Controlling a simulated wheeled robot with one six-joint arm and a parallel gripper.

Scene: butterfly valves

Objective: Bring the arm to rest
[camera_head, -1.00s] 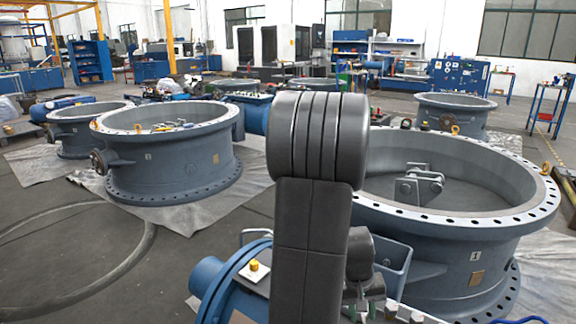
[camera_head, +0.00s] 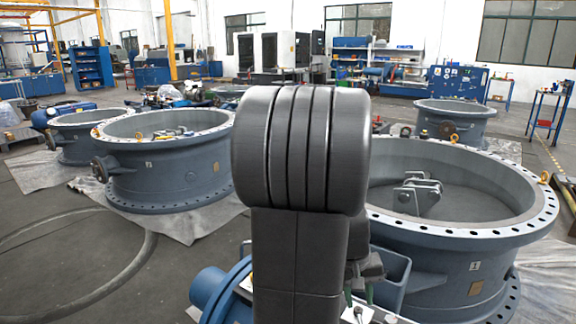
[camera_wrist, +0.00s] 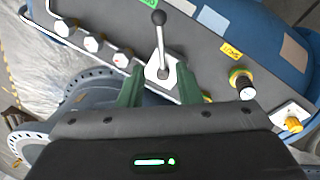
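My gripper (camera_wrist: 158,78) shows in the wrist view with two green fingers spread apart. Nothing is held between them.
The grey control panel (camera_wrist: 205,48) carries white knobs (camera_wrist: 92,42), a yellow-and-black button (camera_wrist: 243,84) and a yellow knob (camera_wrist: 292,124). A large valve ring (camera_head: 440,262) stands close on the right, another (camera_head: 165,172) on the left. Open floor (camera_head: 60,245) lies at lower left.

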